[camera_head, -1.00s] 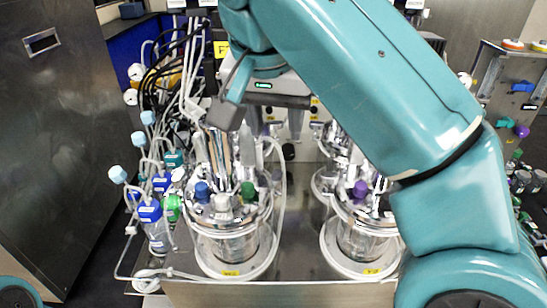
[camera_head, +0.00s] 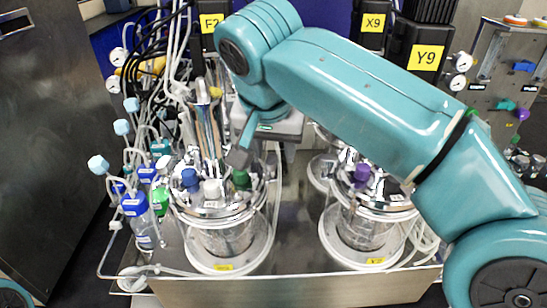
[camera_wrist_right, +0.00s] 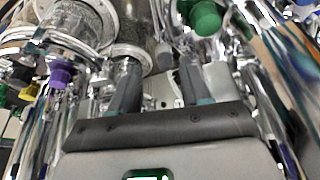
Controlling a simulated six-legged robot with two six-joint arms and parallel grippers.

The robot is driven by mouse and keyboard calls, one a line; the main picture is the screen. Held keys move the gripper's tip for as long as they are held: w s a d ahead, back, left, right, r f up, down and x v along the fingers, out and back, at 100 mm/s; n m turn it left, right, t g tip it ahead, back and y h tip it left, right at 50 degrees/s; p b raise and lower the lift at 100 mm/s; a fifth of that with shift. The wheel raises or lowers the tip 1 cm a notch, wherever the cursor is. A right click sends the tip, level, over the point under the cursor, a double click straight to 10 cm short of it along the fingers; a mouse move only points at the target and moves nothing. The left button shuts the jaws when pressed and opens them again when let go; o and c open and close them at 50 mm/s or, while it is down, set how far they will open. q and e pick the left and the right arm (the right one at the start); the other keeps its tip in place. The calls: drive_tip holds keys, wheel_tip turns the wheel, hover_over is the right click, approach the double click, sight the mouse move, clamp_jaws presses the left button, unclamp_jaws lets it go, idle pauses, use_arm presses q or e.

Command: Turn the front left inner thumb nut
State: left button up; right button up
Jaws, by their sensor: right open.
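The front left vessel (camera_head: 222,239) is a glass reactor with a shiny metal lid carrying blue (camera_head: 190,179), white (camera_head: 212,190) and green (camera_head: 241,179) caps. The thumb nuts on its lid are too small and glary to tell apart. My right gripper (camera_head: 262,158) points down just behind and right of the green cap, above the lid's inner side. In the right wrist view its two dark fingers (camera_wrist_right: 158,65) are apart, and I see no thing clearly held between them. The green cap shows above them there (camera_wrist_right: 205,18). My left gripper is out of view.
The front right vessel (camera_head: 362,233) has a purple cap (camera_head: 362,172), which also shows in the right wrist view (camera_wrist_right: 60,75). Bottles with blue caps and tubing (camera_head: 140,225) crowd the left. Bare metal bench (camera_head: 297,215) lies between the vessels.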

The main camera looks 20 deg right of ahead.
sight(272, 162)
drive_tip(key=shift+w+f, duration=0.2)
drive_tip(key=shift+f, duration=0.45)
drive_tip(key=shift+w+a+f, duration=0.3)
drive_tip(key=shift+a+f, duration=0.05)
drive_tip(key=shift+f, duration=0.05)
drive_tip(key=shift+d, duration=0.45)
drive_tip(key=shift+c, duration=0.3)
drive_tip(key=shift+a, duration=0.3)
clamp_jaws()
drive_tip(key=shift+d, duration=0.15)
drive_tip(key=n, duration=0.2)
drive_tip(key=n+y, duration=0.1)
drive_tip(key=n, duration=0.1)
drive_tip(key=shift+d+n+t+y, duration=0.1)
drive_tip(key=shift+n+t+y, duration=0.2)
drive_tip(key=shift+n+t, duration=0.1)
drive_tip(key=shift+o, duration=0.3)
unclamp_jaws()
